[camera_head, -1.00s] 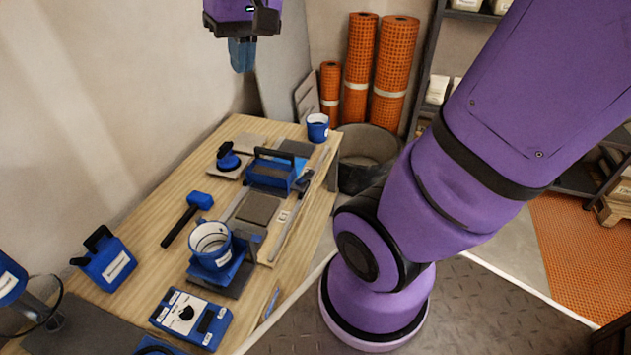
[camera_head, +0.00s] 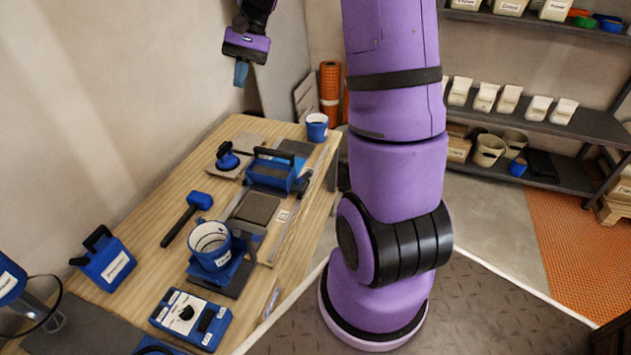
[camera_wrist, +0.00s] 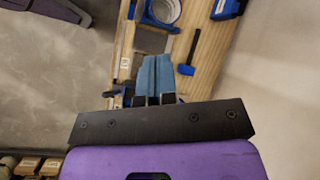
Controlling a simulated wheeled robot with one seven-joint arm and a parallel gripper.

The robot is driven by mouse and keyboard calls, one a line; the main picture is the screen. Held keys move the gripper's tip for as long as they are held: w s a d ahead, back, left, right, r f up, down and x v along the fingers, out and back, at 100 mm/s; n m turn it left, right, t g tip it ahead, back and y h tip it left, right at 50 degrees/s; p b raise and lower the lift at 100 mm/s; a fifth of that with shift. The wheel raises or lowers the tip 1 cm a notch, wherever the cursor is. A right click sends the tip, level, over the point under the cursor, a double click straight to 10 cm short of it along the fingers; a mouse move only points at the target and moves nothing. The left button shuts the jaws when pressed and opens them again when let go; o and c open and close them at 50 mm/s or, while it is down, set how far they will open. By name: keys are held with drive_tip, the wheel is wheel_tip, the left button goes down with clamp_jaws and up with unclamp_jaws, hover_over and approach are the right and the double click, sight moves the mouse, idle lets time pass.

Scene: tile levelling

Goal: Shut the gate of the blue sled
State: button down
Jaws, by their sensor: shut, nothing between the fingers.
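The blue sled (camera_head: 270,175), a blue box-like body with a black handle on top, stands on the far half of the wooden bench. Its gate cannot be made out clearly, so I cannot tell how it stands. My gripper (camera_head: 241,74) is high over the far left side of the bench, apart from the sled. It is shut and empty. In the wrist view its blue fingers (camera_wrist: 154,80) are together and point toward the bench.
A labelled blue-and-white pot (camera_head: 211,240) sits on a blue stand near a grey tile (camera_head: 257,207). A black-handled mallet (camera_head: 187,218), a round blue tool (camera_head: 227,157) and a blue cup (camera_head: 317,127) lie around. The wall (camera_head: 120,90) borders the bench's left side.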

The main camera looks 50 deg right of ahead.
drive_tip(key=w+d+f+m+y, duration=0.2)
drive_tip(key=w+d+f+y, duration=0.1)
drive_tip(key=d+f, duration=0.25)
drive_tip(key=w+d+f+m+y, duration=0.2)
drive_tip(key=d+f+y, duration=0.1)
drive_tip(key=d+f, duration=0.3)
drive_tip(key=m+t+y, duration=0.4)
drive_tip(key=t, duration=0.2)
hover_over(304, 177)
drive_tip(key=w+a, duration=0.1)
drive_tip(key=w, duration=0.1)
wheel_tip(304, 177, down, 16)
drive_tip(key=s+d+f+m+t+h, duration=0.2)
drive_tip(key=s+f+m+t, duration=0.3)
drive_tip(key=f, duration=0.4)
drive_tip(key=s+d+f+m+t+h, duration=0.2)
drive_tip(key=s+f+m+t, duration=0.3)
drive_tip(key=f+t, duration=0.3)
drive_tip(key=s+d+f+m+t+h, duration=0.2)
drive_tip(key=s+f+m+t, duration=0.3)
drive_tip(key=f, duration=0.7)
drive_tip(key=shift+s+d+m+t+h, duration=0.2)
drive_tip(key=shift+d+m+t+h, duration=0.25)
drive_tip(key=shift+d+t, duration=0.45)
drive_tip(key=shift+a, duration=0.1)
drive_tip(key=x, duration=1.4)
drive_tip(key=shift+r, duration=0.2)
